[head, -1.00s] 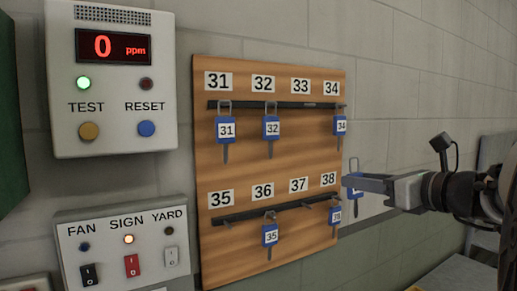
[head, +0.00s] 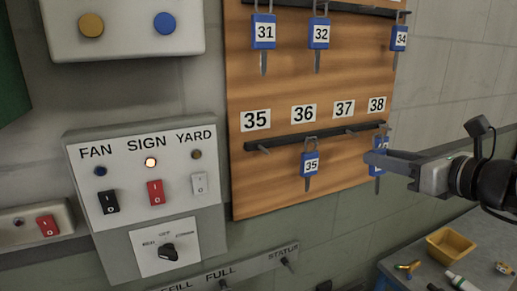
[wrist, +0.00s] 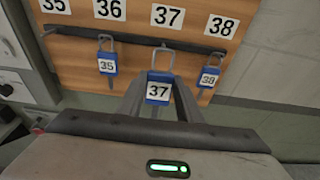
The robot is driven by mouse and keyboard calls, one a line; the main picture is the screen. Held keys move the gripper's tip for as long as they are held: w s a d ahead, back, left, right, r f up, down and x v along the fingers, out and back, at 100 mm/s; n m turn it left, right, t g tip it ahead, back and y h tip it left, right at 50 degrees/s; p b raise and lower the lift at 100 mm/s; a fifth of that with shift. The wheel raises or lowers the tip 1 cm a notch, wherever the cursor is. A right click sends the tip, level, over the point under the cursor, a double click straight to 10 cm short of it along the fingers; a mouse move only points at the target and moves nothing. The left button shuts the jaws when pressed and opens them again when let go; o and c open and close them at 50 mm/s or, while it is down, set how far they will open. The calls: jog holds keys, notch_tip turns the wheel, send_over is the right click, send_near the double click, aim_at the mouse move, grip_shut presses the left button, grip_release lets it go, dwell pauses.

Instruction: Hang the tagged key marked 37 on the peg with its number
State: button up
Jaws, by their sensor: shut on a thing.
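In the wrist view my gripper (wrist: 158,82) is shut on the key marked 37 (wrist: 157,91), a blue tag with a wire loop, upright and facing me. Its loop top overlaps the peg under label 37 (wrist: 169,18); I cannot tell whether they touch. In the head view my gripper (head: 371,158) is in front of the board's lower right, overlapping the key marked 38 (head: 377,184). The peg below label 37 (head: 344,108) shows bare on the lower rail (head: 330,135) of the wooden board (head: 262,190).
Key 35 (head: 310,165) hangs below label 36 (head: 303,114), left of peg 37. The peg below label 35 (head: 256,120) is empty. A switch box (head: 128,185) is at left. A grey table (head: 405,272) with a yellow bin (head: 450,244) is at lower right.

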jog(key=b+x, duration=0.1)
jog(key=x, duration=0.6)
jog(key=shift+w+b, duration=0.3)
jog(key=shift+b, duration=0.1)
dwell(0.3)
jog(key=shift+a, duration=0.1)
dwell(0.5)
jog(key=o, duration=1.1)
